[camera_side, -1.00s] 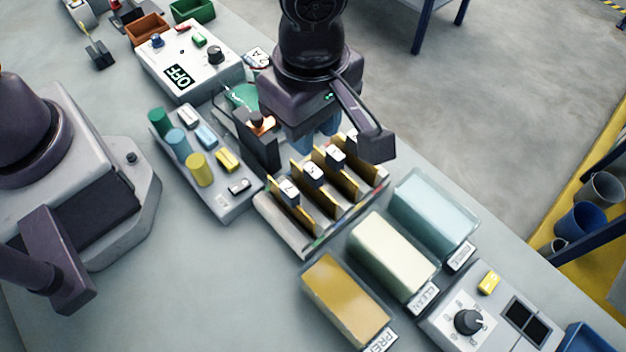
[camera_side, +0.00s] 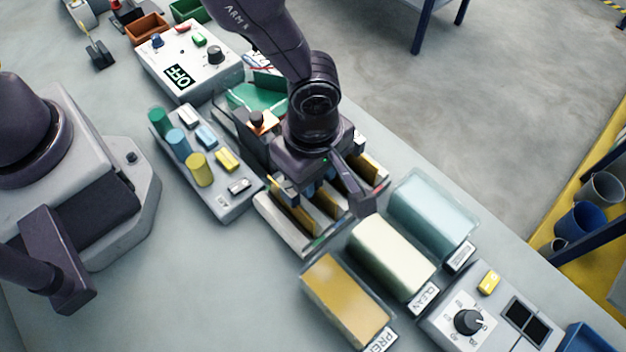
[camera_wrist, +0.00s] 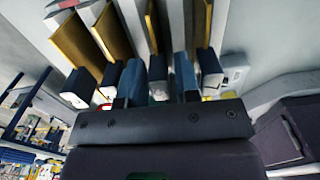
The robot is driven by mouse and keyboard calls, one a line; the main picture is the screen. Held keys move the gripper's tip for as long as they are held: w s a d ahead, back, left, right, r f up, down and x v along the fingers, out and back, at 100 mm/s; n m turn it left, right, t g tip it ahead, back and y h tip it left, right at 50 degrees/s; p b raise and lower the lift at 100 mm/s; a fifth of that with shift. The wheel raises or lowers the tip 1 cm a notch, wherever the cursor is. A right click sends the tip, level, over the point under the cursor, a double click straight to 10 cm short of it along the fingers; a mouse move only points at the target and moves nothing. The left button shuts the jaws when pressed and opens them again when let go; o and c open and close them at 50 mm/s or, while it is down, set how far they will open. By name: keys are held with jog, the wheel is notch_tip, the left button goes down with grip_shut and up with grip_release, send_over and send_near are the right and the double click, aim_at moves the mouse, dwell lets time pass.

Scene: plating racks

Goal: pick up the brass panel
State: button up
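Several brass panels with dark, white-faced clips stand upright in a pale slotted rack (camera_side: 283,228). In the side view a brass panel (camera_side: 294,215) shows at the rack's near left, and another (camera_side: 372,167) shows at its right end. My gripper (camera_side: 312,187) is low over the middle of the rack and hides the panels there. In the wrist view my gripper's blue fingers (camera_wrist: 158,78) are apart, down among the clips, with one clip seemingly between them. Brass panels stand to the left (camera_wrist: 110,32) and right (camera_wrist: 203,22). Contact is not clear.
Yellow, cream and pale blue tanks (camera_side: 345,300) stand just right of the rack. A tray of coloured cylinders and blocks (camera_side: 215,185) is to its left. A box marked OFF (camera_side: 190,60) and a green piece (camera_side: 255,98) are behind. The front-left table is clear.

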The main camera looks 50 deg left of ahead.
grip_shut()
notch_tip(320, 180, up, 10)
jog(key=shift+r, duration=0.1)
dwell(0.4)
